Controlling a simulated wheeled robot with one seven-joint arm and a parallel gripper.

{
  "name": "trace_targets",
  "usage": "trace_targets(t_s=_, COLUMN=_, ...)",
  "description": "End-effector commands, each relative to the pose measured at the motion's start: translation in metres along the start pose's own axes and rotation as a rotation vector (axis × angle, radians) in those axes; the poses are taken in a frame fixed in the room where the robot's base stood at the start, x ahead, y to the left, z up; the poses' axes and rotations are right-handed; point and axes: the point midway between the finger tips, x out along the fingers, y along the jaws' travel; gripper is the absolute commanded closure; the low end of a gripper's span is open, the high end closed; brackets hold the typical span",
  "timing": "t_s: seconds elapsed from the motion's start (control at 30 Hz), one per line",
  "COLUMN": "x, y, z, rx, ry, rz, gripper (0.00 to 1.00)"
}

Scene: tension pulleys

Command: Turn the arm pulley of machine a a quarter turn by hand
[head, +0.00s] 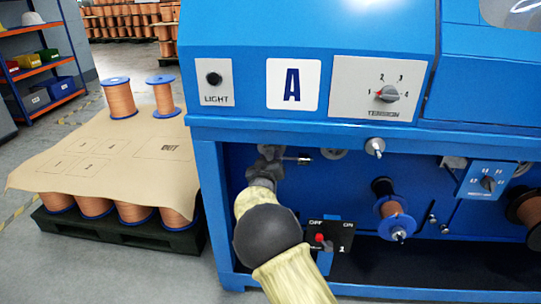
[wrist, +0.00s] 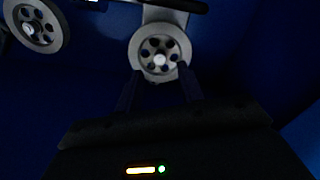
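Machine A is the blue machine (head: 250,40) with a white "A" plate (head: 293,84). In the wrist view a grey spoked pulley (wrist: 160,53) sits on a light bracket, straight ahead of my gripper (wrist: 161,70). My gripper is open, one dark finger at each side of the pulley's lower rim. I cannot tell whether the fingers touch it. A second grey pulley (wrist: 36,25) is at the upper left. In the head view my gripper (head: 268,158) is under the machine's overhang and hides the pulley there. A short rod (head: 297,159) sticks out to its right.
A dark pallet (head: 120,232) of copper spools under a cardboard sheet (head: 110,160) stands at left. Grey floor shows between pallet and shelf (head: 35,70).

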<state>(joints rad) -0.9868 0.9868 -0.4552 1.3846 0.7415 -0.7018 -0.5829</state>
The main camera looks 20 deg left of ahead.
Motion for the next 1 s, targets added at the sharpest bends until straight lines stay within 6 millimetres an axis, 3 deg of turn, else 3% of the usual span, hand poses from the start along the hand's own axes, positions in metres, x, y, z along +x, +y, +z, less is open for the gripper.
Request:
trace_targets(t_s=0.33, x=0.035, y=0.0, z=0.001, rx=0.0, ry=0.002, rz=0.001, gripper=0.61)
trace_targets(t_s=0.73, x=0.041, y=0.0, z=0.0, rx=0.0, ry=0.001, rz=-0.001, gripper=0.61)
trace_targets(t_s=0.93, x=0.041, y=0.0, z=0.0, rx=0.0, ry=0.001, rz=-0.001, gripper=1.0)
trace_targets(t_s=1.0, x=0.04, y=0.0, z=0.0, rx=0.0, ry=0.001, rz=-0.001, gripper=1.0)
